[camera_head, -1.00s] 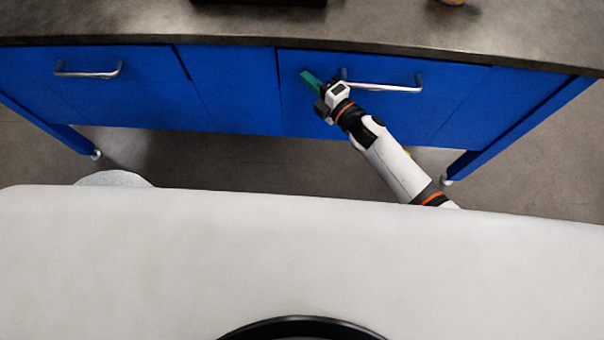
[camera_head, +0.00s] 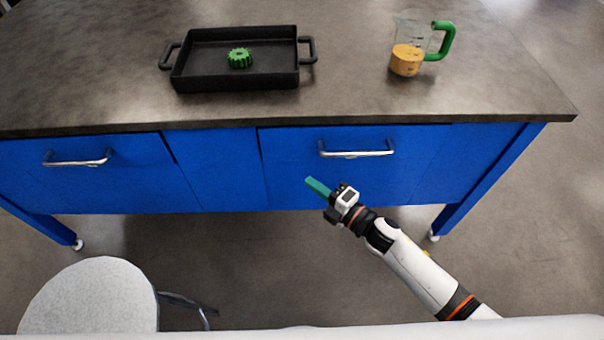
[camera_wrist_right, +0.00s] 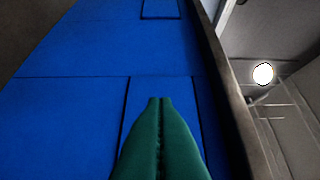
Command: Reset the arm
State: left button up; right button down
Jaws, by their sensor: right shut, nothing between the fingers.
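My right gripper (camera_head: 317,186) reaches in from the lower right in the head view, in front of the blue right drawer. Its green fingers are shut with nothing between them; they also show in the right wrist view (camera_wrist_right: 160,103), pointing along the blue drawer fronts. It is apart from the right drawer handle (camera_head: 356,150), below and to the left of it in the picture. My left gripper is not in view.
On the dark tabletop (camera_head: 350,85) stand a black tray (camera_head: 200,84) with a green gear (camera_head: 240,59) in it, and a glass jug with a green handle (camera_head: 447,40) by a yellow-brown cylinder (camera_head: 406,62). A round stool (camera_head: 90,298) stands at lower left. The left drawer handle (camera_head: 78,160) is bare.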

jog(key=s+d+f+m+g+h+p, duration=0.1)
jog(key=s+d+f+m+h, duration=0.3)
jog(key=f, duration=0.4)
jog(key=s+d+f+m+g+h+p, duration=0.1)
jog(key=s+d+f+m+h+p, duration=0.2)
jog(key=d+f+m, duration=0.4)
jog(key=s+d+f+m+g+h, duration=0.1)
jog(key=s+d+f+m+h, duration=0.3)
jog(key=f, duration=0.5)
pick_arm(q)
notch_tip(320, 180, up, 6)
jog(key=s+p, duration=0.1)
jog(key=p, duration=0.1)
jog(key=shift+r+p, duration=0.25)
jog(key=shift+p, duration=0.05)
pick_arm(e)
jog(key=s+d+f+m+g, duration=0.1)
jog(key=s+f+m+g, duration=0.2)
jog(key=s, duration=0.7)
jog(key=s+d+f+m+g+h, duration=0.1)
jog(key=s+f+m+g, duration=0.2)
jog(key=s, duration=0.7)
jog(key=s+d+f+m+g, duration=0.1)
jog(key=s+f, duration=0.4)
jog(key=s, duration=0.6)
jog(key=m+g, duration=0.1)
jog(key=m, duration=0.1)
jog(key=shift+d+f+m+g+h, duration=0.2)
jog(key=shift+d+m+g+h, duration=0.1)
jog(key=shift+g+h, duration=0.1)
